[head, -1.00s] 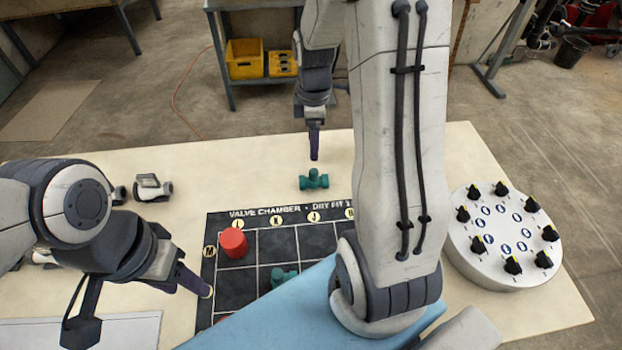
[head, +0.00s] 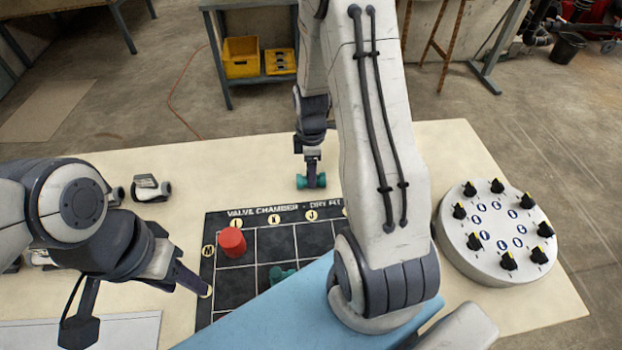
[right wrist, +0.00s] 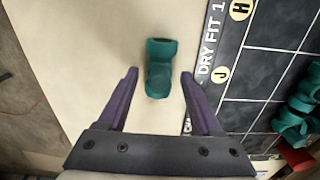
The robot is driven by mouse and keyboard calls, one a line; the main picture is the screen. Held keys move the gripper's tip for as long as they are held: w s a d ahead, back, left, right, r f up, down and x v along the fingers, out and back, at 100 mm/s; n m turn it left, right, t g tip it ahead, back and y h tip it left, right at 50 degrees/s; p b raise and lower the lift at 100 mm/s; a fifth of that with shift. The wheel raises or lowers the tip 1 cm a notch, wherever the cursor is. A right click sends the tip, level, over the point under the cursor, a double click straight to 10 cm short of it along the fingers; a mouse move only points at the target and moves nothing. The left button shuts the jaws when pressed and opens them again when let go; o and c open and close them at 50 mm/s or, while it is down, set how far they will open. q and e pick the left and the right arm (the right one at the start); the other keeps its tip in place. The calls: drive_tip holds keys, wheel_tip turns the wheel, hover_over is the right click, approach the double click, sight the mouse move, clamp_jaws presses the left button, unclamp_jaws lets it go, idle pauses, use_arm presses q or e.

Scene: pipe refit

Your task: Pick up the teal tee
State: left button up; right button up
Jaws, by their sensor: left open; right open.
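A teal tee (head: 301,182) lies on the cream table just beyond the top edge of the black grid board. My right gripper (head: 311,182) is lowered over it and partly hides it. In the right wrist view the tee (right wrist: 160,68) sits between and slightly beyond the open purple fingers of the right gripper (right wrist: 159,78), with a gap on both sides. My left gripper (head: 208,291) is at the left edge of the board, away from that tee. The opening of its fingers is hard to see. Another teal fitting (head: 283,275) lies on the board, partly hidden by my blue body part.
The black board (head: 236,287) carries a red cylinder (head: 232,242) at its upper left. A round white stand (head: 487,272) with several black knobs stands on the right. Grey-white fittings (head: 150,187) lie at the left. The table (head: 230,175) around the near tee is clear.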

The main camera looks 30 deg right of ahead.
clamp_jaws()
drive_tip(key=shift+r, duration=0.15)
